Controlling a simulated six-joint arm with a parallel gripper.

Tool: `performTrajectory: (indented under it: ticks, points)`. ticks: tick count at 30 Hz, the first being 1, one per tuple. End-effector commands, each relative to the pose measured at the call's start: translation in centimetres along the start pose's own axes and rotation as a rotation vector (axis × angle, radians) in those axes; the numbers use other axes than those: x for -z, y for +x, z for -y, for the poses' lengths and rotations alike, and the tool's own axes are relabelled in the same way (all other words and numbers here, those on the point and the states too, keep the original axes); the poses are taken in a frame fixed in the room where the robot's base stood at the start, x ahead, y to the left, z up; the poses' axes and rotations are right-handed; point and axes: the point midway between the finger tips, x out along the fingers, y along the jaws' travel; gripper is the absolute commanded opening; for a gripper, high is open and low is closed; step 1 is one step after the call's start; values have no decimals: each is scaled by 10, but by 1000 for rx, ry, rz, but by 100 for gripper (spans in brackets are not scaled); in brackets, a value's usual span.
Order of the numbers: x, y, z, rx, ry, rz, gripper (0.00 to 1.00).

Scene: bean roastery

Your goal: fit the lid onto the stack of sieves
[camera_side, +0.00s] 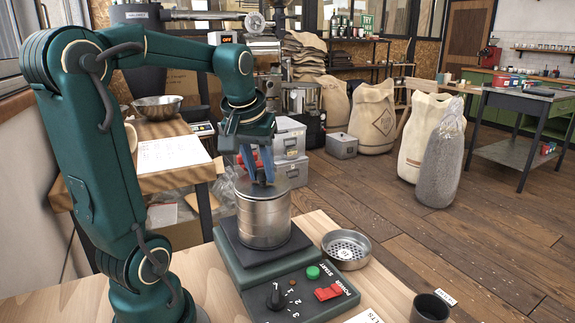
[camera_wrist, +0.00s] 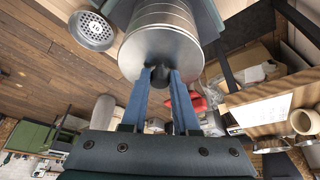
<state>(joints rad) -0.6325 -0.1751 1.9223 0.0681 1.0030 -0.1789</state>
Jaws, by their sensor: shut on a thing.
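My gripper (camera_side: 261,178) is shut on the dark knob of the grey lid (camera_side: 248,187), with one blue finger on each side of the knob. The lid is at the top of the metal stack of sieves (camera_side: 263,218), which stands upright on the dark plate of the shaker base (camera_side: 258,262). In the wrist view, the round face of the lid (camera_wrist: 160,50) covers the top of the stack (camera_wrist: 157,14), and my gripper (camera_wrist: 160,72) reaches to its knob. The lid looks roughly centred; I cannot tell whether it is fully seated.
A loose perforated sieve (camera_side: 346,249) lies on the bench right of the base; it also shows in the wrist view (camera_wrist: 91,28). A dark cup (camera_side: 430,308) stands at the front right. Grey cases (camera_side: 290,138) stand behind the stack.

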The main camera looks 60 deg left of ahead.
Motion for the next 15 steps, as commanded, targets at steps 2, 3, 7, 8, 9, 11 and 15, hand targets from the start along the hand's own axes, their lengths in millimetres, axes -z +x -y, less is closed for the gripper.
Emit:
performTrajectory:
  ticks: [2, 3, 7, 8, 9, 11, 15]
  points:
    - [-1, 2, 0, 0, 0, 1, 0]
    - [-1, 2, 0, 0, 0, 1, 0]
    - [-2, 4, 0, 0, 0, 1, 36]
    - [-2, 4, 0, 0, 0, 1, 41]
    - [-2, 4, 0, 0, 0, 1, 41]
    - [-2, 4, 0, 0, 0, 1, 41]
    - [-2, 4, 0, 0, 0, 1, 41]
